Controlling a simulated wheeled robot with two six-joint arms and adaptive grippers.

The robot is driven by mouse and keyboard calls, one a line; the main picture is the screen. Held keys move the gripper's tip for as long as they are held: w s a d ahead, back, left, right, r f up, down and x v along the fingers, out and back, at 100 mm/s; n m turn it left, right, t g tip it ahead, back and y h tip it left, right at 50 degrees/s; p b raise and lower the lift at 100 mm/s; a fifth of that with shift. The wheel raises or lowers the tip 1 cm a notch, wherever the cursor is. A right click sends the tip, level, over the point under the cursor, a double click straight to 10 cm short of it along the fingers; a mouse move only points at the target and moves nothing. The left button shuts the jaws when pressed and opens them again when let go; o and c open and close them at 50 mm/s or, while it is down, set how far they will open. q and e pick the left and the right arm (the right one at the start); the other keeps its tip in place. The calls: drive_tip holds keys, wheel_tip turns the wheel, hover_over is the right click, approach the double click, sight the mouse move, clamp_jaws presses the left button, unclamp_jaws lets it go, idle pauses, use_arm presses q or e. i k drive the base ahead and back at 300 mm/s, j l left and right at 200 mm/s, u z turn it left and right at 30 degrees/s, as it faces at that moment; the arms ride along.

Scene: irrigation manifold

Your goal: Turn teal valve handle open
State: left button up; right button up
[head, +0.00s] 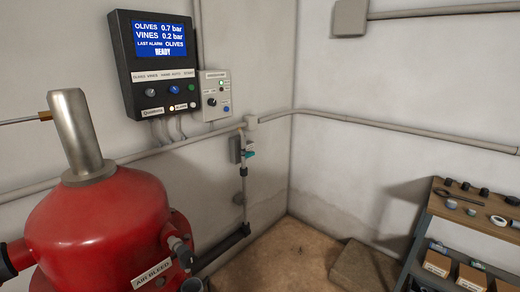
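A small teal valve handle (249,154) sits on a thin vertical pipe (243,185) near the room's corner, in the middle of the head view. It looks turned out to the right of the pipe, but it is too small to tell its exact angle. A grey bracket or box (235,149) is beside it on the wall. Neither of my grippers is in view.
A red tank (95,225) labelled AIR BLEED fills the left foreground. A control panel (155,65) and a smaller switch box (214,95) hang on the left wall. A tool shelf (475,215) stands at right. A block (362,268) lies on the floor in the corner.

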sight(248, 155)
drive_tip(key=i+l+z, duration=1.1)
drive_tip(key=i, duration=0.2)
drive_tip(key=j, duration=0.1)
